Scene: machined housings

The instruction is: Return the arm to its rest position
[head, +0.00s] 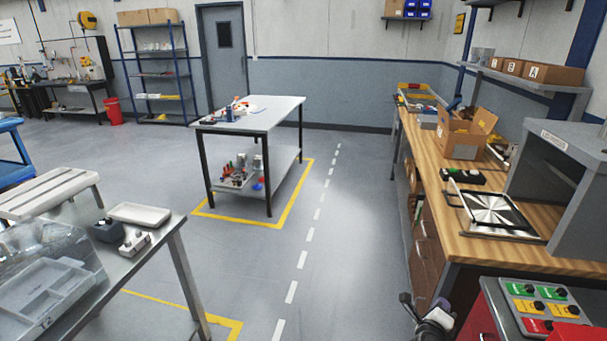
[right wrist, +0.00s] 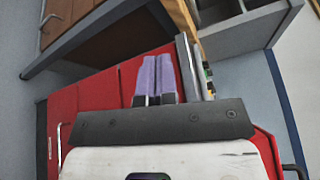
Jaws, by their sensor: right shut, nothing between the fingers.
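My right gripper (head: 441,304) is low at the bottom edge of the head view, in front of the wooden bench's drawers and left of the red cabinet. Only a small part of it and of my white arm shows there. In the right wrist view its two purple fingers (right wrist: 155,76) lie side by side, shut, with nothing between them. Behind the fingers is the red cabinet (right wrist: 90,100). My left gripper is not in view.
The wooden bench (head: 428,175) runs along the right, with an open cardboard box (head: 463,135) on it. A control panel (head: 545,308) with coloured buttons sits at bottom right. A metal table (head: 150,250) stands at left. The middle floor is free.

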